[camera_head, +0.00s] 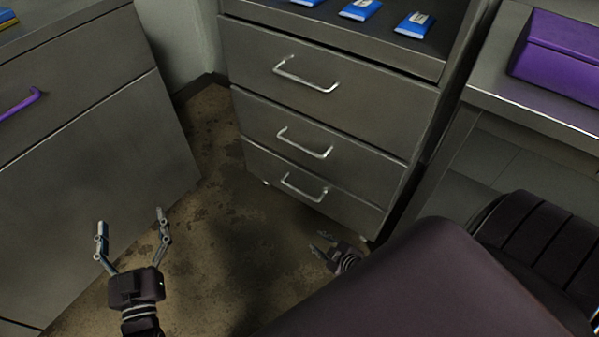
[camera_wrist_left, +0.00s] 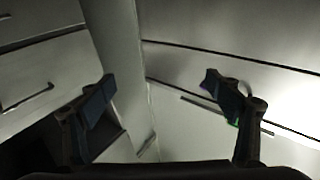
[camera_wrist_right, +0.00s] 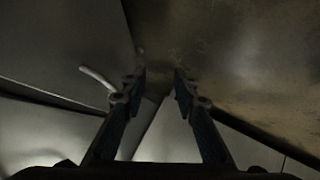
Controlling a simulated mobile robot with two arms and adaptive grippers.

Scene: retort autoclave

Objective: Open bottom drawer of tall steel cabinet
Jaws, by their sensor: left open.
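The steel cabinet (camera_head: 330,110) stands in the middle of the head view with three drawers, all flush with its front. The bottom drawer (camera_head: 345,203) has a silver bar handle (camera_head: 303,187). My right gripper (camera_head: 319,243) is low over the floor, in front of and below that drawer, apart from the handle. Its fingers are partly spread with nothing between them. In the right wrist view a pale bar handle (camera_wrist_right: 98,78) shows left of the fingers; I cannot tell which drawer it belongs to. My left gripper (camera_head: 131,218) is open and empty, left of the cabinet.
Blue packets (camera_head: 360,9) lie on the cabinet top. A grey cabinet with a purple handle (camera_head: 20,103) stands at left. A bench with a purple box (camera_head: 560,55) stands at right. My right arm covers the lower right. The stained floor (camera_head: 215,215) before the drawers is clear.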

